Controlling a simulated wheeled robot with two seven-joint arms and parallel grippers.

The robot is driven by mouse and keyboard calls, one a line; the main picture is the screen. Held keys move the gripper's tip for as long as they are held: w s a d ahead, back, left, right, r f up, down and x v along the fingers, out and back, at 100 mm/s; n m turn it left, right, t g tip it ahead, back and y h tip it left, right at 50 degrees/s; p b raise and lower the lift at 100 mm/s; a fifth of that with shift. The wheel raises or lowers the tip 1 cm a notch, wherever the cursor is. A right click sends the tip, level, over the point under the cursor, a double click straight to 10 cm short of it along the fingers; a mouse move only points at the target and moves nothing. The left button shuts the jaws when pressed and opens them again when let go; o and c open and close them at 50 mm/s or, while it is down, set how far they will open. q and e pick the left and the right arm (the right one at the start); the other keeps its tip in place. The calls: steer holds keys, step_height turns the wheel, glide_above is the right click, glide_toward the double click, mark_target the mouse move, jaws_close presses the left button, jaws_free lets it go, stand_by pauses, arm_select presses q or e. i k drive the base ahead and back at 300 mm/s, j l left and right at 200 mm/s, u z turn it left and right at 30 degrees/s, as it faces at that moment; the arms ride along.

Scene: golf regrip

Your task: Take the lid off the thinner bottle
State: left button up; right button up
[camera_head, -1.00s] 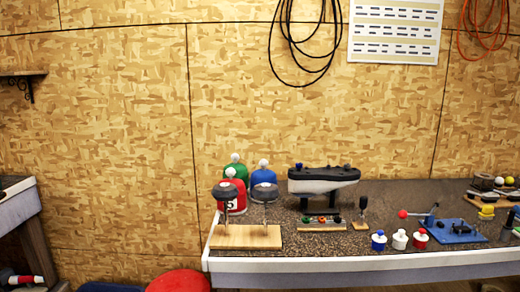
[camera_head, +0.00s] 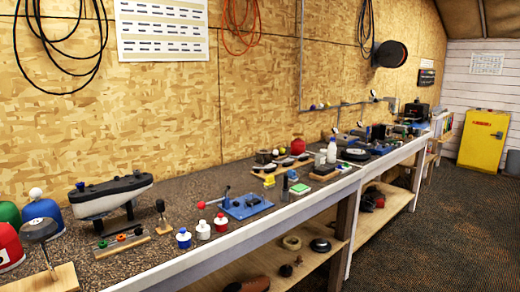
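I cannot tell for sure which thing is the thinner bottle. A white bottle (camera_head: 331,151) stands upright toward the far part of the workbench; its top is too small to make out clearly. Three small containers stand near the bench's front edge: one blue and white (camera_head: 183,238), one white (camera_head: 203,229) and one red and white (camera_head: 221,223), each with a white knob-like top. Neither of my grippers shows in the view.
The long workbench (camera_head: 165,262) runs away to the right. A blue plate with a red-knobbed clamp (camera_head: 245,205) stands past the small containers. Shelves lie below; dark floor (camera_head: 440,235) is open at right, before a yellow cabinet (camera_head: 484,138).

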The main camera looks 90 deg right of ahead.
mark_target(333, 148)
steer(key=z, duration=3.3)
steer(key=i+l+z, duration=0.85)
steer(key=i, duration=0.35)
steer(key=i+z, duration=0.4)
steer(key=i, duration=0.3)
steer(key=i+u, duration=0.4)
steer(key=i+l+u, duration=0.35)
steer(key=i, duration=0.15)
steer(key=i+l+u, duration=0.1)
steer(key=u, duration=0.3)
steer(key=i+l+u, duration=0.2)
steer(key=u, duration=0.2)
steer(key=i+l+u, duration=0.2)
steer(key=u, duration=0.15)
steer(key=i+l+u, duration=0.1)
steer(key=l+u, duration=0.3)
steer(key=j, duration=0.1)
